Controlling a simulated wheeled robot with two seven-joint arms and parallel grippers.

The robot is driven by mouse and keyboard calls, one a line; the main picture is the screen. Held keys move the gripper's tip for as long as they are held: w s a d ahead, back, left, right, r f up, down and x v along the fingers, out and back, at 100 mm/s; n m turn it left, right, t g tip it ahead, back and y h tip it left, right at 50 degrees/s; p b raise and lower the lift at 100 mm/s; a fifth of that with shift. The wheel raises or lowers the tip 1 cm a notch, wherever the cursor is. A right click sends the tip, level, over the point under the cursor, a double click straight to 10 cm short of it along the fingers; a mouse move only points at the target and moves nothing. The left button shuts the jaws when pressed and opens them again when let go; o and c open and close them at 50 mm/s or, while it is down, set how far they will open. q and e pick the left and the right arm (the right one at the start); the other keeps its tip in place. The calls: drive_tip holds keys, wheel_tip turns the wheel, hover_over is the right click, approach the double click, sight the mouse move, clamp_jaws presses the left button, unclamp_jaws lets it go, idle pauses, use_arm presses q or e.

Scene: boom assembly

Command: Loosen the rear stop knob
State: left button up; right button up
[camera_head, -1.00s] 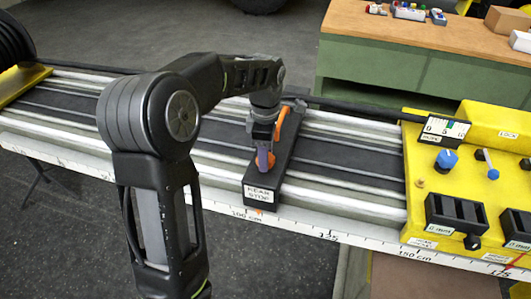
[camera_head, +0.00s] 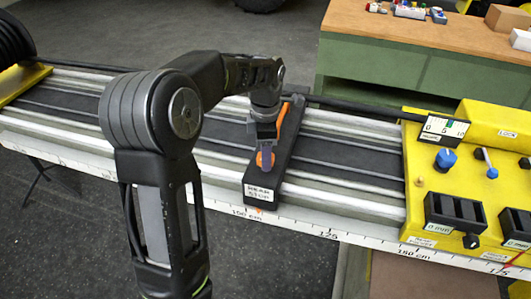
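The rear stop (camera_head: 277,177) is a black block labelled "REAR STOP", lying across the rails near the 100 cm mark of the scale. It carries an orange part (camera_head: 286,116) along its top. The orange knob (camera_head: 259,160) near its front end is partly hidden by my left gripper (camera_head: 266,157). That gripper points down from above, with its fingertips at the knob. The fingers overlap in this view, so I cannot tell whether they are closed on it. My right gripper is not in view.
The railed bench (camera_head: 350,185) runs left to right with a scale along its front edge. A yellow panel (camera_head: 420,205) with blue knobs and black blocks stands at the right. A green cabinet with a wooden top (camera_head: 375,70) stands behind.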

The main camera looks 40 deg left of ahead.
use_arm(q)
drive_tip(key=o, duration=0.3)
wheel_tip(320, 180, up, 8)
drive_tip(key=shift+f+b, duration=0.1)
drive_tip(key=shift+b, duration=0.35)
drive_tip(key=shift+s+f, duration=0.1)
drive_tip(key=shift+s, duration=0.05)
idle(0.5)
